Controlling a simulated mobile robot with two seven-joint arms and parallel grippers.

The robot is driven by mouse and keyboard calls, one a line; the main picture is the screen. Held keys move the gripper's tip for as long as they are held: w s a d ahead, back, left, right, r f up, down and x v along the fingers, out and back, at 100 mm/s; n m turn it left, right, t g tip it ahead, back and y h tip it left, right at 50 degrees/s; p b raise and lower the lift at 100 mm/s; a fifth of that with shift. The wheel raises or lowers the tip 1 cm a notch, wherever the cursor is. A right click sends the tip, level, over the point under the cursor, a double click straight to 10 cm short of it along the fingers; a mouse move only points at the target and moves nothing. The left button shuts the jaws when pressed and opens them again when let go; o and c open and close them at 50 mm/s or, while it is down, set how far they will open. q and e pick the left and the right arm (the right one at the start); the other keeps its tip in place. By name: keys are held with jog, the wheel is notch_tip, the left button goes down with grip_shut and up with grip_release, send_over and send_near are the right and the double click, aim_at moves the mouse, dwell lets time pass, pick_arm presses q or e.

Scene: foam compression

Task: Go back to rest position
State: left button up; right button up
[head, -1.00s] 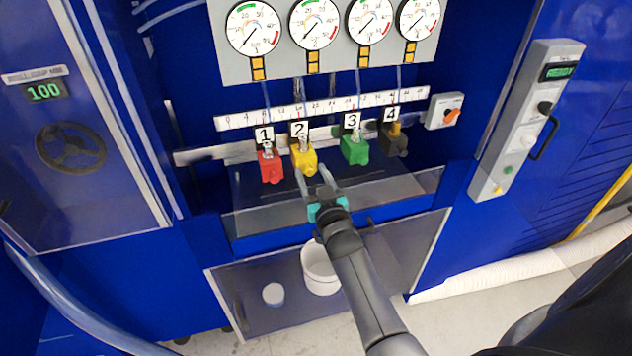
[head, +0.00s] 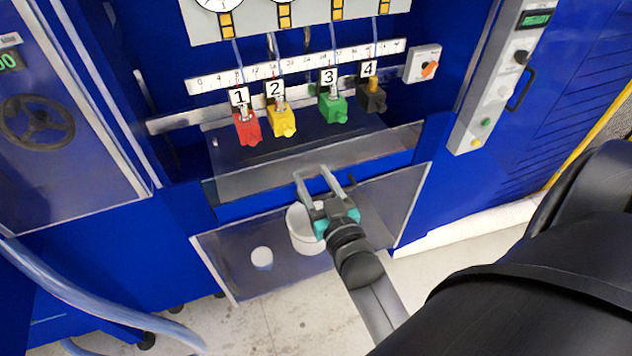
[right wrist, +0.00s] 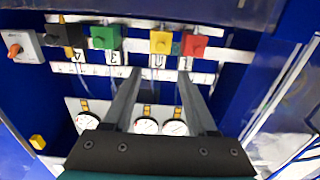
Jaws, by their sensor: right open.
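My right gripper (head: 318,178) is in the head view, open and empty, in front of the clear shelf below the numbered blocks. In the right wrist view its two fingers (right wrist: 160,95) are spread apart with nothing between them. The numbered blocks hang in a row behind it: red 1 (head: 246,127), yellow 2 (head: 281,120), green 3 (head: 333,108) and black 4 (head: 371,97). The gripper is apart from all of them. My left gripper is not in view.
A white bucket (head: 303,236) stands behind the clear lower panel (head: 225,262), partly hidden by my right gripper. A control box (head: 495,85) is at the right. A small box with an orange knob (head: 422,64) is beside the ruler (head: 300,66). A blue hose (head: 75,299) runs at lower left.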

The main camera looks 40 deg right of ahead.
jog(key=shift+s+a, duration=0.15)
jog(key=shift+s, duration=0.35)
jog(key=s+a+f+n+g+y+b, duration=0.1)
jog(key=s+a+f+g+b, duration=0.15)
jog(key=f, duration=0.95)
jog(key=s+a+f+n+g+y+b, duration=0.1)
jog(key=s+a+f+g+y+b, duration=0.15)
jog(key=f, duration=0.85)
jog(key=s+a+f+g+y+b, duration=0.1)
jog(key=s+a+f+g+b, duration=0.2)
jog(key=f, duration=0.9)
jog(key=s+f+n+g+b, duration=0.3)
jog(key=s+f+g+b, duration=0.5)
jog(key=s+f, duration=1.4)
jog(key=s+d, duration=0.1)
jog(key=s, duration=0.3)
jog(key=shift+s+f, duration=0.2)
jog(key=shift+f, duration=0.15)
